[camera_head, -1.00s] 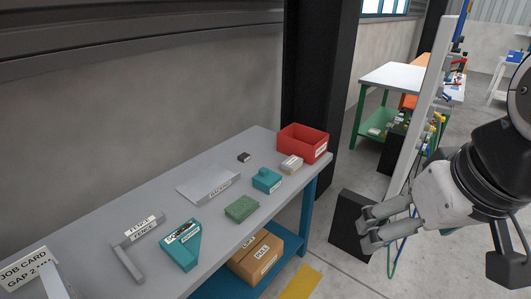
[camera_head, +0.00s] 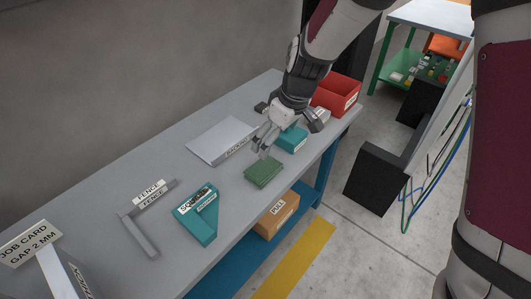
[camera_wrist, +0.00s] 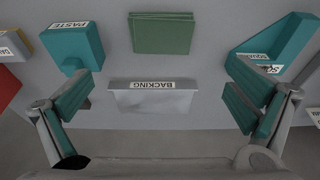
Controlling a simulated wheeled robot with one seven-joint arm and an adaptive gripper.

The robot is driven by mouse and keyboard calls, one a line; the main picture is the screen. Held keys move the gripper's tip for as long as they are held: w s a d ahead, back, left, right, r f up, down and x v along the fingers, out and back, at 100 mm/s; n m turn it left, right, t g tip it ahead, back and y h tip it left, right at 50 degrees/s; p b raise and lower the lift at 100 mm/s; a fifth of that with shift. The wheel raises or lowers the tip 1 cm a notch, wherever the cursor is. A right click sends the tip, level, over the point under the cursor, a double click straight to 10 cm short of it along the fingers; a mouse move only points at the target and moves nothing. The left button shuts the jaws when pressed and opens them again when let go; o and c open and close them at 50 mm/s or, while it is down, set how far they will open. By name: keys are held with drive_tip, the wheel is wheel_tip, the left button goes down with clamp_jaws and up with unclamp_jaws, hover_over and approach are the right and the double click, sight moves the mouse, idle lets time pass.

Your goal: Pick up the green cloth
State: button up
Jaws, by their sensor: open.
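The green cloth (camera_head: 263,172) is a folded, flat, dark green stack lying on the grey bench near its front edge. My gripper (camera_head: 262,146) is above the bench, just behind the cloth in the head view, fingers pointing down. In the wrist view the cloth (camera_wrist: 161,33) lies at the top centre, beyond the gap between the fingertips. My gripper (camera_wrist: 162,97) is open with wide-spread teal finger pads. Nothing is between the fingers, and the cloth is apart from them.
A teal paste block (camera_head: 292,139) stands right of the cloth, a teal square (camera_head: 199,213) to its left. The white backing plate (camera_head: 222,140) lies behind. A red bin (camera_head: 338,95) sits at the far right end. An L-shaped fence (camera_head: 146,215) lies at left.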

sight(265, 167)
drive_tip(key=x, duration=1.4)
drive_tip(key=shift+s+f, duration=0.1)
drive_tip(key=shift+f, duration=0.05)
drive_tip(key=c, duration=0.9)
